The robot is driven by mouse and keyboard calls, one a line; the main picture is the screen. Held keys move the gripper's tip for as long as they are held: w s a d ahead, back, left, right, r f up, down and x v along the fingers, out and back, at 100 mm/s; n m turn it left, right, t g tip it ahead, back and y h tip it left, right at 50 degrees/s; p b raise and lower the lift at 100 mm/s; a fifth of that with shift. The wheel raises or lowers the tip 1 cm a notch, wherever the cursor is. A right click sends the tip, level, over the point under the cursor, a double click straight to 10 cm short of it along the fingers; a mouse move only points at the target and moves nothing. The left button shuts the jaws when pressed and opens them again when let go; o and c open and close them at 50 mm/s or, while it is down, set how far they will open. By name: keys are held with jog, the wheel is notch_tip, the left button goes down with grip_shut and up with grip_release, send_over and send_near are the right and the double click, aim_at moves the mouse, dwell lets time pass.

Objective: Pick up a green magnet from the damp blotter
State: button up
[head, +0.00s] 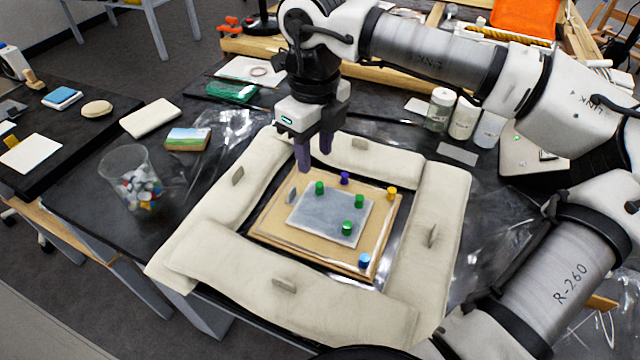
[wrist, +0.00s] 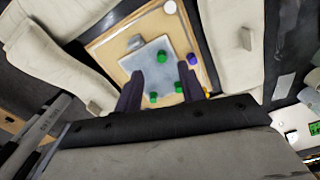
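The damp blotter (head: 320,222) is a grey-blue sheet on a tan board (head: 272,222). Three green magnets stand on it in the head view: one at its upper left (head: 319,188), one at its upper right (head: 359,201) and one lower down (head: 347,228). My gripper (head: 314,160) is open and empty, pointing down above the board's far edge, apart from the magnets. In the wrist view, the blotter (wrist: 147,62) lies beyond my open fingers (wrist: 160,84). One green magnet (wrist: 162,56) is clear there, and two more (wrist: 153,98) (wrist: 178,87) show between the fingers.
Purple (head: 344,178), yellow (head: 392,193) and blue (head: 364,260) magnets stand on the board around the blotter. Cream padded bolsters (head: 290,285) ring the board. A clear cup of magnets (head: 137,183) stands left. Jars (head: 464,118) stand at the back right.

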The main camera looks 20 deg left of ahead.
aim_at(319, 184)
jog(key=shift+d+f+p, duration=0.2)
jog(key=shift+f+p, duration=0.15)
jog(key=shift+f, duration=1.3)
jog(key=shift+d+f+p, duration=0.2)
jog(key=shift+f+p, duration=0.15)
jog(key=shift+f, duration=1.3)
grip_shut()
